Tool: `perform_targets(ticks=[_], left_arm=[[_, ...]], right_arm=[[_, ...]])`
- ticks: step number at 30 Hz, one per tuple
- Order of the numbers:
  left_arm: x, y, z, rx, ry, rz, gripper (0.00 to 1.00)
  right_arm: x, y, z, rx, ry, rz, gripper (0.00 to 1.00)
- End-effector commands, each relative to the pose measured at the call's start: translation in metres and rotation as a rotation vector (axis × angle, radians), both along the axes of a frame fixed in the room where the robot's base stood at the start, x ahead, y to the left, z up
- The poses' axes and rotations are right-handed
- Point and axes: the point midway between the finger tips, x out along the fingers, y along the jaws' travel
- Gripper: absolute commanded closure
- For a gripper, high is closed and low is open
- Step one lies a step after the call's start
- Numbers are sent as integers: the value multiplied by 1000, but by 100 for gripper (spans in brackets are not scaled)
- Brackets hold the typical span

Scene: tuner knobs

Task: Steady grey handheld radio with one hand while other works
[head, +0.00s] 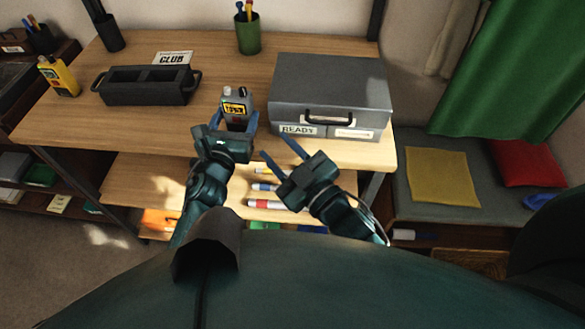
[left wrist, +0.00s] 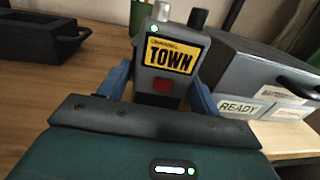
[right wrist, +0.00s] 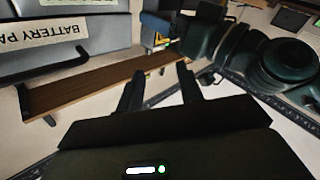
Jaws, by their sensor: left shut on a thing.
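The grey handheld radio (head: 237,107) stands upright near the front of the desk, with a yellow label. In the left wrist view the radio (left wrist: 163,84) shows the word TOWN, a small red patch below it and two knobs on top, one light and one dark. My left gripper (head: 235,122) is shut on the radio, a blue finger on each side. My right gripper (head: 279,157) is open and empty, in front of the desk edge, right of the radio and apart from it. In the right wrist view its dark fingers (right wrist: 160,88) stand apart with nothing between.
A grey case (head: 330,85) labelled READY stands right of the radio. A black open tray (head: 148,88) is to the left, with a yellow radio (head: 60,77) beyond it. A green pen cup (head: 248,36) and a CLUB card (head: 173,58) are behind. A lower shelf (head: 150,180) holds pens.

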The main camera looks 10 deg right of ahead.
Motion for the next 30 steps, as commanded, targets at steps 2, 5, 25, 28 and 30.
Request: perform_targets(ticks=[2, 5, 25, 28, 30], left_arm=[[0, 0, 1, -1, -3, -1, 68], [0, 0, 1, -1, -3, -1, 68], [0, 0, 2, -1, -3, -1, 68], [0, 0, 2, -1, -3, -1, 68], [0, 0, 2, -1, -3, -1, 68]], right_arm=[[-4, -6, -10, 11, 47, -20, 63], [-8, -11, -20, 21, 91, -39, 63], [-9, -28, -20, 10, 145, -109, 63], [-7, -46, -9, -25, 164, -183, 63], [-6, -63, -1, -51, 183, -249, 63]])
